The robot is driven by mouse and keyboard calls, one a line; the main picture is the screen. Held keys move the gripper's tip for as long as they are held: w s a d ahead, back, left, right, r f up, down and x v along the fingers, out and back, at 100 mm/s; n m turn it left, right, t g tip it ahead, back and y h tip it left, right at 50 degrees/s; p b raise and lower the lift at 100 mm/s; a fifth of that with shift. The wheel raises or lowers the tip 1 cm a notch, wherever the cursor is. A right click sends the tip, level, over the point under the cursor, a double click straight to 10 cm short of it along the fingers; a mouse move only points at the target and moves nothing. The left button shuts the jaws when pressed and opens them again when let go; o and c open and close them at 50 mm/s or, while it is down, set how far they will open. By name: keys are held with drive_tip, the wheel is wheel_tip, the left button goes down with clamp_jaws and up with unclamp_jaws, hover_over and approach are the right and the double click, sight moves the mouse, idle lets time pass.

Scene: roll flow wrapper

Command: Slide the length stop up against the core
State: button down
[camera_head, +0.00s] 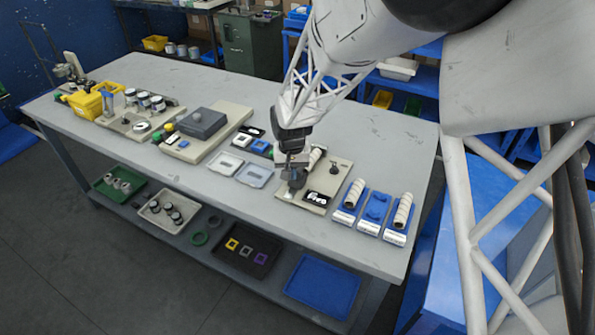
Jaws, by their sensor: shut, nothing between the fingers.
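My gripper (295,178) is over the beige fixture board (340,176) towards the right end of the table. It points down and is shut, with its fingertips low at the board's left part. A white ribbed roll (317,156) shows partly behind my gripper; I cannot tell whether it is the core. A small dark knob (333,168) stands on the board to the right. The length stop cannot be made out; my gripper hides part of the board. I cannot tell whether my gripper touches anything.
Blue holders with white ribbed rolls (403,210) stand right of the board. Two clear-lidded trays (254,174) lie to its left. A beige base with a grey block (203,122) stands further left. The table (385,140) is clear behind the board.

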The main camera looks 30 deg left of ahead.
sight(297, 179)
drive_tip(key=shift+f, duration=0.65)
drive_tip(key=shift+f, duration=0.4)
drive_tip(key=shift+s+d+f, duration=0.1)
drive_tip(key=shift+f, duration=0.2)
drive_tip(key=shift+s+d+f, duration=0.1)
drive_tip(key=shift+s+f, duration=0.05)
drive_tip(key=shift+f, duration=0.2)
drive_tip(key=shift+w, duration=1.4)
idle(1.1)
drive_tip(key=shift+r, duration=0.25)
idle(0.4)
drive_tip(key=shift+w+a+r, duration=0.1)
drive_tip(key=shift+w+r, duration=0.05)
drive_tip(key=shift+r, duration=0.7)
drive_tip(key=shift+w+a+r, duration=0.1)
drive_tip(key=shift+r, duration=1.25)
drive_tip(key=shift+r, duration=0.15)
